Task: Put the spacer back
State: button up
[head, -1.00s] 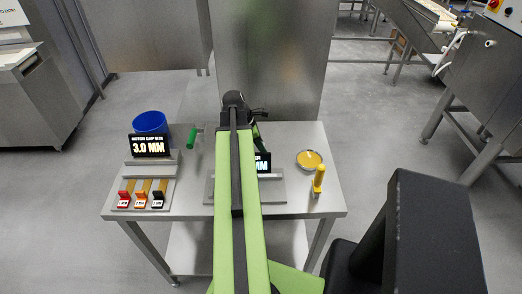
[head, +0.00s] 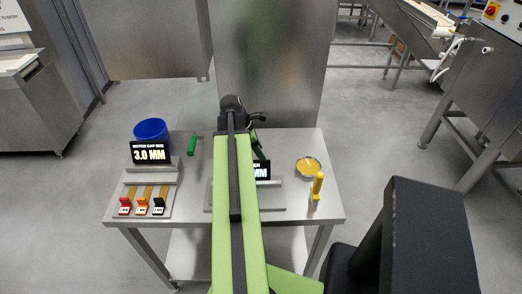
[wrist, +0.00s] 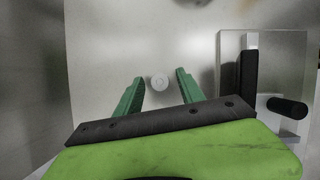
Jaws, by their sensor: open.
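Three tagged spacers, red (head: 125,207), orange (head: 141,207) and black (head: 158,206), sit at the front of a grey rack (head: 165,178) on the left of the table. A sign (head: 151,153) above them reads 3.0 MM. My gripper (wrist: 159,82) is open, its green fingers apart. In the head view my arm hides most of the gripper and part of a second sign (head: 263,171).
A steel table (head: 300,210) holds a blue tub (head: 151,132), a green-handled tool (head: 192,145), a yellow-topped round tin (head: 307,167) and a yellow-handled tool (head: 317,187). A block with a black bar (wrist: 248,75) and a black knob (wrist: 287,107) stand right of my gripper.

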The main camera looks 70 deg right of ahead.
jog(key=p+v, duration=0.8)
jog(key=v, duration=0.2)
jog(key=shift+w+r, duration=0.1)
jog(key=w+a+f+m+t, duration=0.1)
jog(key=w+a+m+t, duration=0.2)
jog(key=w+a, duration=2.35)
jog(key=w+a+m+y, duration=0.1)
jog(key=w+a, duration=0.1)
jog(key=a, duration=1.2)
jog(key=w+a+f+m+y, duration=0.1)
jog(key=w+a+m, duration=0.1)
jog(key=a, duration=1.2)
jog(key=shift+w+a+f+m+t+b, duration=0.3)
jog(key=shift+a+f, duration=0.05)
